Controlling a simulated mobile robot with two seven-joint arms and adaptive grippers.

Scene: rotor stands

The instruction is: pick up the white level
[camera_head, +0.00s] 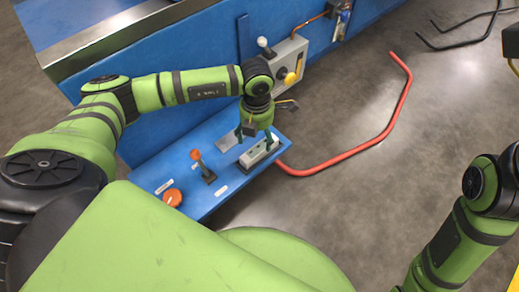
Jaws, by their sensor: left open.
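The white level (258,153) is a small pale bar lying near the right end of a blue bench shelf (225,203). My left gripper (255,141) points down directly over it. Its fingers are apart, one toward each end of the level, and they hide part of it. I cannot tell whether the fingers touch it. My right arm shows at the right edge, but its gripper is out of the picture.
A grey control box (290,62) with a white-knobbed lever is mounted behind.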

